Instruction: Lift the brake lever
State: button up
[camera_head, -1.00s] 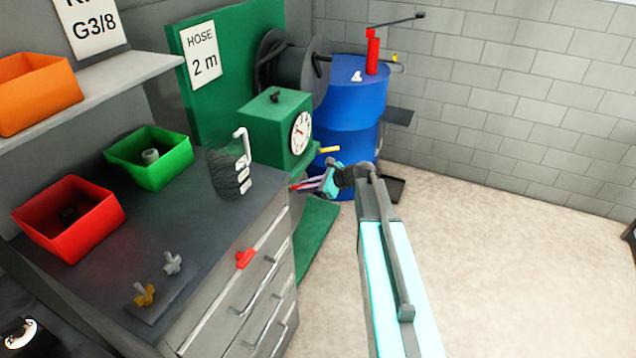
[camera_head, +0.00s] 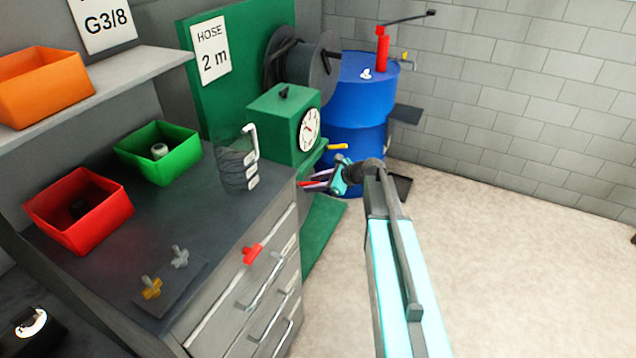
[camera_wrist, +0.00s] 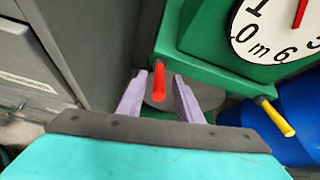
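In the wrist view a red lever (camera_wrist: 158,82) sticks out at the foot of the green housing (camera_wrist: 190,55). A yellow-tipped lever (camera_wrist: 278,118) sticks out to its right. The frames do not label either as the brake lever. My gripper (camera_wrist: 158,94) is open, with its two pale purple fingers on either side of the red lever and a visible gap to each. In the head view my gripper (camera_head: 315,181) is low beside the green box with the dial (camera_head: 285,123), below the yellow lever (camera_head: 337,147).
A hose reel (camera_head: 302,70) stands behind the green box. A blue drum (camera_head: 358,95) with a red pump is behind my gripper. The drawer cabinet (camera_head: 245,285) is close on the left, with a clear jug (camera_head: 237,165) near its edge. The floor at right is open.

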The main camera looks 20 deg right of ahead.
jog(key=b+v, duration=0.2)
jog(key=v, duration=1.1)
jog(key=shift+s, duration=0.2)
jog(key=shift+d+r, duration=0.1)
jog(key=s+a+f+n+g+h, duration=0.1)
jog(key=s+a+f+n+g, duration=0.1)
jog(key=s+a+f+n, duration=0.5)
jog(key=s+a+f+g, duration=0.3)
jog(key=s+f, duration=0.1)
jog(key=f, duration=0.8)
jog(key=s+a+f+n+g+h, duration=0.1)
jog(key=s+a+f+n+g, duration=0.1)
jog(key=s+a+f+n, duration=0.5)
jog(key=s+f+n+g+h, duration=0.2)
jog(key=s+f, duration=0.3)
jog(key=s, duration=0.4)
jog(key=s+a+f+n+g+h, duration=0.1)
jog(key=s+f+n+g+h, duration=0.1)
jog(key=s+f+n, duration=0.3)
jog(key=s+f+n+g+h, duration=0.1)
jog(key=s+f+n, duration=0.3)
jog(key=s, duration=0.9)
notch_tip(320, 180, down, 3)
jog(key=shift+s+a+r+g+h, duration=0.2)
jog(key=shift+s+a+g+h, duration=0.15)
jog(key=shift+g, duration=0.45)
